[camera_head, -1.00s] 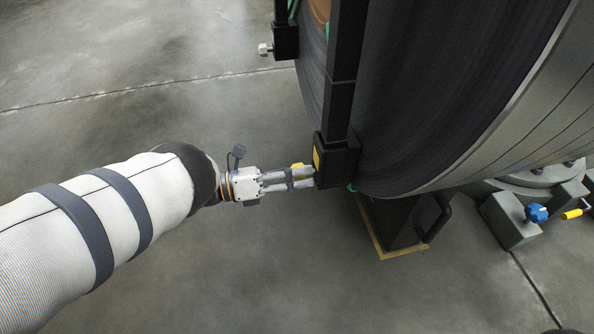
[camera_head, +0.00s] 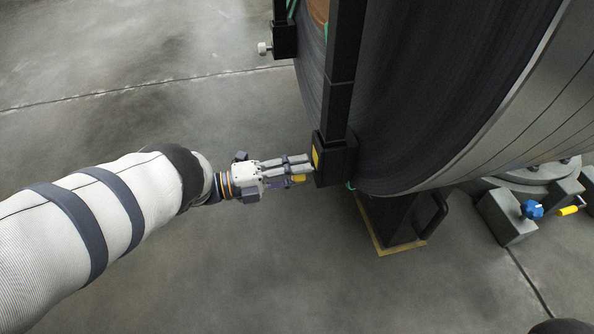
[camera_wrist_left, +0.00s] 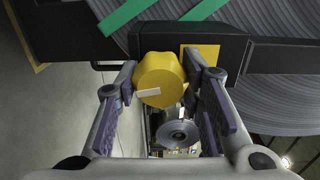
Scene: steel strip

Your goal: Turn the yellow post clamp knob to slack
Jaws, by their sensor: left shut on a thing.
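The yellow post clamp knob (camera_wrist_left: 160,75) sits between the two fingers of my left gripper (camera_wrist_left: 158,85) in the left wrist view, with a white mark on its lower left face. The fingers touch its sides. In the head view my left gripper (camera_head: 300,168) reaches in from the left and is shut on the knob (camera_head: 299,178), which shows only partly below the fingers. The knob is on the black clamp block (camera_head: 337,165) with a yellow plate, at the foot of a black post (camera_head: 343,85). My right gripper is not in view.
A large dark coil (camera_head: 430,90) fills the space behind the post. A second block with a pale knob (camera_head: 264,49) stands at the upper left. A blue knob (camera_head: 532,210) and a yellow-handled crank (camera_head: 568,210) are at the right. The floor at left is clear.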

